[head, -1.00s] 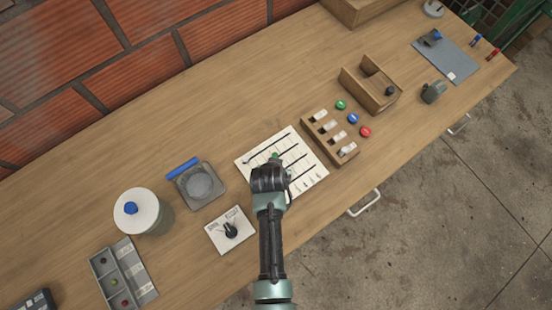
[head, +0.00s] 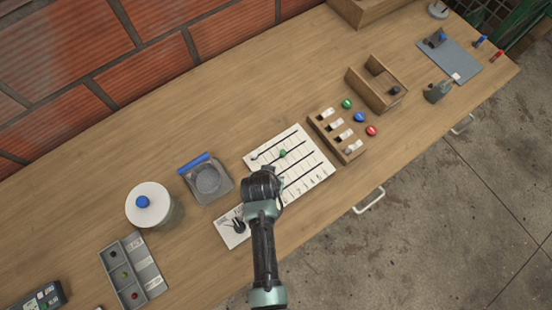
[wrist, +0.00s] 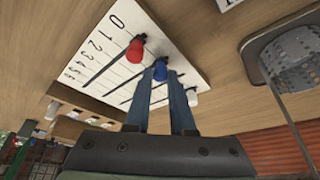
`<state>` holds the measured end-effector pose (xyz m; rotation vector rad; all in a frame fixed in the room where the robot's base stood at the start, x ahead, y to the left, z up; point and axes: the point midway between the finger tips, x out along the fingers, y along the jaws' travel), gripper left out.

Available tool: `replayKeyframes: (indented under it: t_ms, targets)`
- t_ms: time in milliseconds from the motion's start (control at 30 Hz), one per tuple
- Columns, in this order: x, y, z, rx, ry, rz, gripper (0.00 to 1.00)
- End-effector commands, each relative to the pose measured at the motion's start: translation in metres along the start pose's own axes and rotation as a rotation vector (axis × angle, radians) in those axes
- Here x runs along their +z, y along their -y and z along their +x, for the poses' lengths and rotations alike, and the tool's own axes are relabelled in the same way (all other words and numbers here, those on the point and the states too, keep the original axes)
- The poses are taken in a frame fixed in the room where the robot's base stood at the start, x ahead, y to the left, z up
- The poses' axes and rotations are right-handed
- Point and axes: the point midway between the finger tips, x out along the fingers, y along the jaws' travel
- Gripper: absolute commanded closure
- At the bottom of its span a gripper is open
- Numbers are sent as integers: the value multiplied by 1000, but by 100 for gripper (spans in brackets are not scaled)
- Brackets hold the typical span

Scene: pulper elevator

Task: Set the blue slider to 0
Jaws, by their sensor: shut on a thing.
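The slider panel (wrist: 150,25) is a white plate with dark tracks and numbers starting from 0 at its near-top corner. The blue slider knob (wrist: 160,69) sits between a red knob (wrist: 135,49) and a pale knob (wrist: 191,97), roughly in line with them near the 0 end. My gripper (wrist: 163,84) is shut on the blue knob. Its exact position on the scale is hidden by the fingers. In the head view, my gripper (head: 262,182) covers the left part of the panel (head: 310,182). A green knob (head: 282,153) shows there.
A white dial plate (head: 231,231) lies close at the lower left of my gripper. A wooden switch block (head: 340,130) stands to the right. The table behind the panel is clear.

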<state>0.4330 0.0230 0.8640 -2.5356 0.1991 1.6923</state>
Motion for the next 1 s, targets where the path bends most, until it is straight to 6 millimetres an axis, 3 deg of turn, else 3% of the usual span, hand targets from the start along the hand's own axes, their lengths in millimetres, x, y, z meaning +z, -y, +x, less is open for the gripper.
replayKeyframes:
  t_ms: [267, 300, 467, 800, 1000]
  targets:
    - [4, 4, -1, -4, 5, -3, 100]
    - [4, 4, 0, -4, 6, -3, 75]
    - [3, 3, 0, -3, 4, -2, 47]
    - [2, 2, -2, 0, 1, 0, 47]
    - [1, 2, -20, -1, -2, 0, 47]
